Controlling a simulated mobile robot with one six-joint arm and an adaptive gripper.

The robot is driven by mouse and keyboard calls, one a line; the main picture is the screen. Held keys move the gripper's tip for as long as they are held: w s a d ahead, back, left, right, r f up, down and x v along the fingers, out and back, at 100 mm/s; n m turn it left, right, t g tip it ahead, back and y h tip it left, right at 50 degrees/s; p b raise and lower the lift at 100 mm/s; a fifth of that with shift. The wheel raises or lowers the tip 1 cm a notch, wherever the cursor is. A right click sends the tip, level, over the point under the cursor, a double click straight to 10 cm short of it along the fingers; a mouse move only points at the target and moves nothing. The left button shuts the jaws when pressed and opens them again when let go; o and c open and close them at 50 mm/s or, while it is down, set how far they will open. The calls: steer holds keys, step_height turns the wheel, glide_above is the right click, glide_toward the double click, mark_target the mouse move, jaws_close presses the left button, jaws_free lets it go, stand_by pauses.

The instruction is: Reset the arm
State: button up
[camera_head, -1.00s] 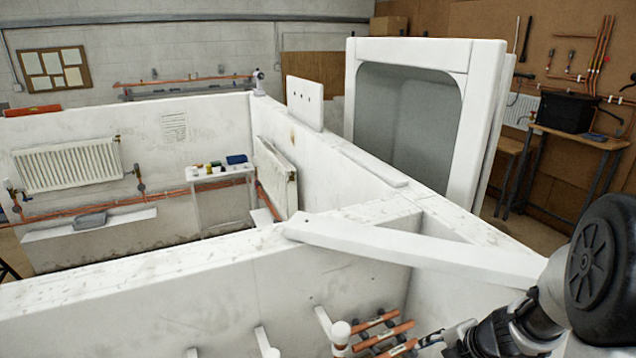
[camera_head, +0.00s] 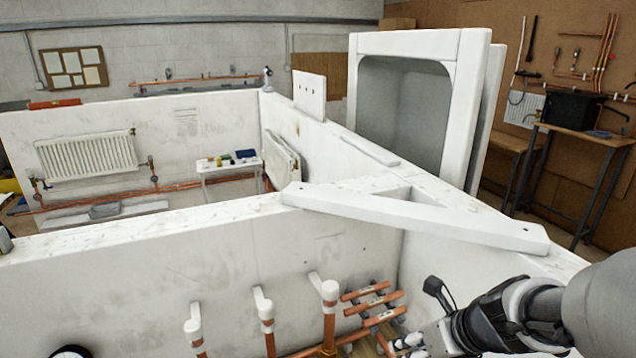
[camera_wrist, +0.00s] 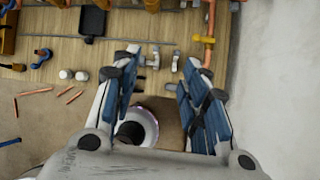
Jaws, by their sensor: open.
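My gripper (camera_wrist: 155,85) is open in the wrist view, its two blue-padded fingers spread apart with nothing held between them. It points down over a wooden board (camera_wrist: 60,100) with pipe fittings on it. A round cup-like object (camera_wrist: 146,120) shows below and between the fingers, partly hidden by the gripper body. In the head view my arm reaches in from the lower right, and the fingertips are not clearly seen there.
Copper pipes (camera_head: 329,325) with white caps rise along the near white wall (camera_head: 200,262). A white brace (camera_head: 415,213) spans the wall corner close to my arm. A radiator (camera_head: 87,155) hangs in the far bay. A copper pipe (camera_wrist: 209,35) runs beside the pale wall (camera_wrist: 280,80).

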steer(key=s+a+n+h+b, duration=0.1)
steer(key=s+n+b, duration=0.3)
steer(key=s+n, duration=0.5)
steer(key=s+a+f+n+h+b, duration=0.1)
steer(key=s+n+b, duration=0.4)
steer(key=n, duration=1.9)
steer(key=s+a+h, duration=0.1)
steer(key=s+a, duration=0.1)
steer(key=s, duration=0.2)
steer(key=shift+g, duration=0.3)
steer(key=shift+f, duration=0.1)
